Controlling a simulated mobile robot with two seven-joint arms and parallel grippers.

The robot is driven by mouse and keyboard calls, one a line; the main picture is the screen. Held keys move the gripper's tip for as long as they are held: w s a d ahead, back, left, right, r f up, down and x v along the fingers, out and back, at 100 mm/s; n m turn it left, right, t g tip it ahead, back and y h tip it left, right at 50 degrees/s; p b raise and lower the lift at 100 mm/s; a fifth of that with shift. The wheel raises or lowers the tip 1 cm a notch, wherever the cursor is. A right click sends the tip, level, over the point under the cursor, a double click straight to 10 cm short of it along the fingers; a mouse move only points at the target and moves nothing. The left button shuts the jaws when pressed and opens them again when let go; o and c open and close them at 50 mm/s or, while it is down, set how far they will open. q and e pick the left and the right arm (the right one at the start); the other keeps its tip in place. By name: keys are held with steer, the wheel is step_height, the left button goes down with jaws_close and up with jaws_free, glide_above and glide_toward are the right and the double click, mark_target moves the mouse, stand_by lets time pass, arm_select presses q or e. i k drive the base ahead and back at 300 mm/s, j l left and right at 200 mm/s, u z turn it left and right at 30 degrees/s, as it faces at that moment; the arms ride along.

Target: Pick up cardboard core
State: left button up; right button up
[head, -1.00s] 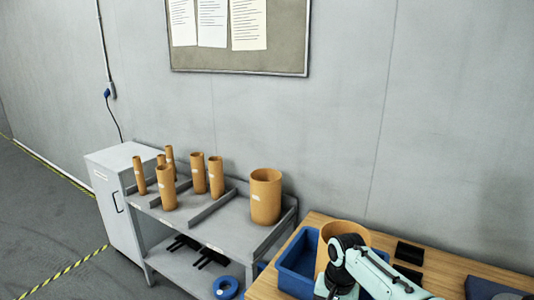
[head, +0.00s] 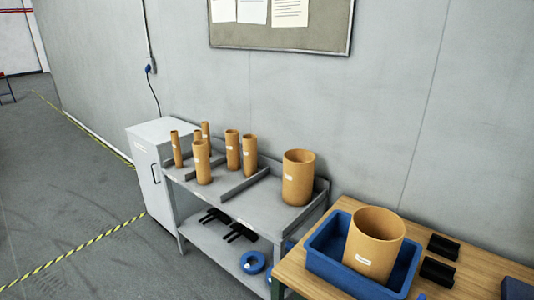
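Several brown cardboard cores stand upright on the grey shelf unit in the head view. A wide core (head: 298,177) stands alone at its right end. Medium cores (head: 202,162), (head: 232,149) and (head: 249,153) stand in the middle section, and slim cores (head: 177,149) stand at the left. Another wide core (head: 373,244) with a white label stands in a blue bin (head: 331,267) on the wooden table. Neither of my grippers shows in the head view now.
The grey shelf unit (head: 262,207) has raised dividers and a lower shelf with black brackets (head: 240,233) and a blue ring (head: 252,262). The wooden table (head: 470,270) holds black blocks (head: 437,270). A grey cabinet (head: 150,165) stands at the left. Open floor lies front left.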

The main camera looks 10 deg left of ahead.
mark_target(199, 147)
steer(key=i+j, duration=0.3)
steer(key=i+j+z, duration=0.1)
steer(key=i+j, duration=0.2)
steer(key=j, duration=0.15)
steer(key=i+j, duration=0.3)
steer(key=j, duration=0.15)
steer(key=i+j+z, duration=0.15)
steer(key=i+j, duration=0.45)
steer(key=j, duration=0.25)
